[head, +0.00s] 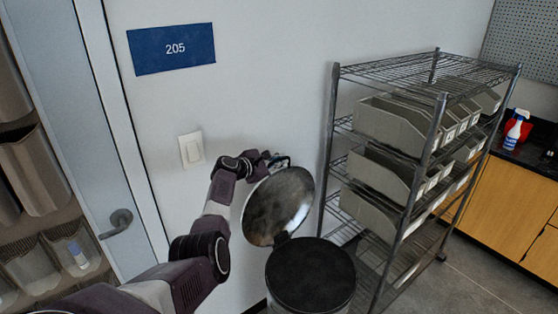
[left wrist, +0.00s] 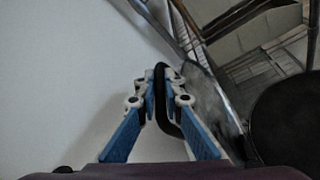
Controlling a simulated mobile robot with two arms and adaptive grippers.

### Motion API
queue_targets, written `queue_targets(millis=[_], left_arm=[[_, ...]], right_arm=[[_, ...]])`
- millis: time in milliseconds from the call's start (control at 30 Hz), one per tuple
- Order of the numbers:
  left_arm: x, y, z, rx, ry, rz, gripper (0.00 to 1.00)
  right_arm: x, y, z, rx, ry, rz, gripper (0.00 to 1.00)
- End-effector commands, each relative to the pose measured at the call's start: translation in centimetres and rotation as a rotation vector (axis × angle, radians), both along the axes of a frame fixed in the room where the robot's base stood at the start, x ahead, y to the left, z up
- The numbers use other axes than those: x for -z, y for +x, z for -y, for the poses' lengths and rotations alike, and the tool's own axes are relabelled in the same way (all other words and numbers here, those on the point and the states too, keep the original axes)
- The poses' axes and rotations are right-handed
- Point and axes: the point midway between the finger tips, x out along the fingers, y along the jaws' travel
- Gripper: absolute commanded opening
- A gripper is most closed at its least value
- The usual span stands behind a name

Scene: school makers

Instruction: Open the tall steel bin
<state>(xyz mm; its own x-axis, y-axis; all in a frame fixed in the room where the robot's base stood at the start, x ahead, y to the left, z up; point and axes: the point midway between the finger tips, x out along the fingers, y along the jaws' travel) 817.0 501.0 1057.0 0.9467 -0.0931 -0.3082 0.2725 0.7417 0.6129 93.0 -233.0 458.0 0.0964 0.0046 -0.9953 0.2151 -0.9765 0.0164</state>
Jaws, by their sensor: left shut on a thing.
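The tall steel bin (head: 310,278) stands at the lower middle of the head view, and its round top looks black inside. Its round metal lid (head: 279,206) is tipped up, hinged near the bin's back edge and leaning toward the wall. The lid also shows edge-on in the left wrist view (left wrist: 212,108). My left gripper (head: 280,161) is at the lid's upper edge. In the left wrist view its blue fingers (left wrist: 160,88) are shut on a black curved handle (left wrist: 170,118) at the lid. My right gripper is not in view.
A wire shelf rack (head: 424,165) with grey bins stands close to the right of the steel bin. A white wall with a light switch (head: 191,150) is behind my left arm. A door with a handle (head: 117,223) is at the left. Open floor lies at the lower right.

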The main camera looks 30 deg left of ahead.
Motion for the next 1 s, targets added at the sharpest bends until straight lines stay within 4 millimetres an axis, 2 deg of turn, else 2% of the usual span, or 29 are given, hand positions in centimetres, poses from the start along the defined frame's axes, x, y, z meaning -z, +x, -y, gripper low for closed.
queue_targets(millis=[100,400,433,600,800,1000], left_arm=[[0.2,0.0,0.1,0.002,0.002,-0.003,0.00],[0.1,0.0,0.1,0.001,0.002,-0.003,0.00],[0.1,0.0,0.1,0.001,0.002,-0.002,0.10],[0.1,0.0,0.1,0.001,0.002,-0.001,0.26],[0.0,0.0,0.1,0.001,0.002,0.000,0.26],[0.0,-0.4,0.0,0.001,0.002,0.000,0.26]], right_arm=[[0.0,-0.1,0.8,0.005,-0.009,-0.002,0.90],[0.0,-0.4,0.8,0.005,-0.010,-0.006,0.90],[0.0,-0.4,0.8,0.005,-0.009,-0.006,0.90],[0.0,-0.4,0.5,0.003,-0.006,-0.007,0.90],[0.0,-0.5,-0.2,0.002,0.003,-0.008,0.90],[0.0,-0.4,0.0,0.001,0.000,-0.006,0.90]])
